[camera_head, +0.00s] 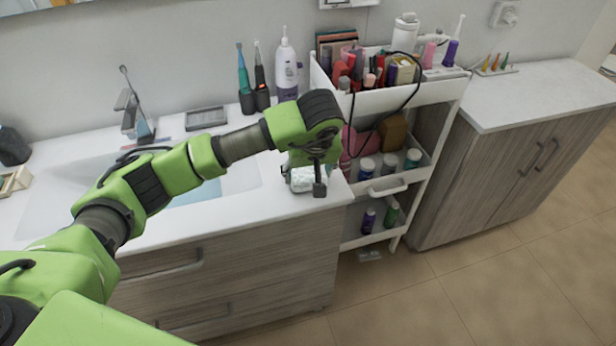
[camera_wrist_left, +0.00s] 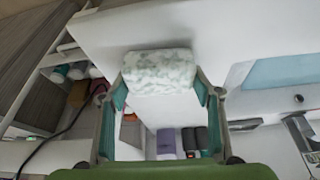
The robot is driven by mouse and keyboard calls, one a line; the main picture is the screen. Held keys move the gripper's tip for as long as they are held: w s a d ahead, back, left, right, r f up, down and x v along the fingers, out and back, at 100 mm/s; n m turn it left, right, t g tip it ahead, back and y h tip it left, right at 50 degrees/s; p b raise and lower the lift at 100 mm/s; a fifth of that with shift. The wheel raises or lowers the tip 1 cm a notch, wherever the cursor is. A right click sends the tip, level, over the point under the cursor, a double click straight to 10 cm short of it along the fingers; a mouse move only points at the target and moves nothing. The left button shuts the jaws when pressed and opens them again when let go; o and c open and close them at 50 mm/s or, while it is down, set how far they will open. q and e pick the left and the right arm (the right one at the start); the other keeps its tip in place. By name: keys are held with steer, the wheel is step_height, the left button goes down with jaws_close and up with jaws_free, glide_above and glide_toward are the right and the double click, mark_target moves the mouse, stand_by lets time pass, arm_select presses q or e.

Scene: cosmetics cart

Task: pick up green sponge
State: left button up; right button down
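The green sponge (camera_wrist_left: 160,72) is a pale, mottled green-white block with rounded corners in the left wrist view. It lies between the two fingertips of my left gripper (camera_wrist_left: 161,92), whose teal pads appear to touch both of its sides. In the head view the sponge (camera_head: 302,180) shows partly behind my left gripper (camera_head: 308,177), over the front right part of the white sink counter. I cannot tell whether the sponge rests on the counter or is slightly above it. My right gripper is not in view.
The sink basin (camera_head: 205,188) and tap (camera_head: 134,108) are to the left. A white cart (camera_head: 411,97) full of cosmetics stands close on the right, with a black cable hanging from it. Toothbrushes (camera_head: 243,78) and a white bottle (camera_head: 286,68) stand behind. Floor in front is clear.

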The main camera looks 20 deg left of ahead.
mark_target(307, 172)
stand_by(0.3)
arm_select(q)
steer(key=shift+r+b, duration=0.35)
steer(key=shift+r, duration=0.1)
step_height(307, 172, up, 2)
steer(key=shift+r+b, duration=0.25)
steer(key=shift+b, duration=0.45)
steer(key=s+a+r+b, duration=0.2)
steer(key=s+a+r, duration=0.3)
steer(key=s+r, duration=0.4)
steer(key=s, duration=0.4)
steer(key=shift+a+r, duration=0.2)
steer(key=shift+r, duration=0.1)
steer(key=o, duration=0.5)
steer(key=c, duration=0.4)
